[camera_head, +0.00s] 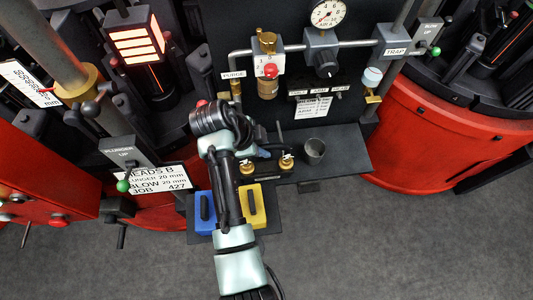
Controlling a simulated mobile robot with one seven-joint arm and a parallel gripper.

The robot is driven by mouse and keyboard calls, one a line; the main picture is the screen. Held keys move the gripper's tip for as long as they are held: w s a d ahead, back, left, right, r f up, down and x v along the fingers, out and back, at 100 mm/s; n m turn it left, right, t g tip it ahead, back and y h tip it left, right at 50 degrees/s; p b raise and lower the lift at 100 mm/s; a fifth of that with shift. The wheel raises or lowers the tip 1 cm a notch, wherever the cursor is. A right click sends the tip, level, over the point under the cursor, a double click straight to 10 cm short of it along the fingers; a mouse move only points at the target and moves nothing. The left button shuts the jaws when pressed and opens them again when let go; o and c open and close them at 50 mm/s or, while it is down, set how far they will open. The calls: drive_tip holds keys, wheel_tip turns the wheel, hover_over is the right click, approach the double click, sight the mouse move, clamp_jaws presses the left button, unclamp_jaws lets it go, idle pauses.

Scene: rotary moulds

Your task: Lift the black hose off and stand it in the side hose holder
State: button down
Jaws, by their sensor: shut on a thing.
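My arm reaches up from the bottom of the head view to the valve panel. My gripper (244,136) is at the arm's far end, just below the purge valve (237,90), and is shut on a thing. A dark curved piece there looks like the black hose (241,122). My own wrist covers much of it, so the fingertips and the exact grip are hidden. An open grey cup (314,150), possibly the side hose holder, stands on the dark shelf (345,148) to the right of my gripper. It looks empty.
Two brass fittings (287,162) sit at the shelf's front. A blue block (205,213) and a yellow block (253,206) lie below on a tray, beside my arm. A gauge (328,14) and regulator (322,55) stand above. Red machine bodies (430,140) flank the panel.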

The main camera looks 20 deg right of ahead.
drive_tip(key=shift+r, duration=0.1)
wheel_tip(320, 180, up, 10)
drive_tip(key=shift+b, duration=0.4)
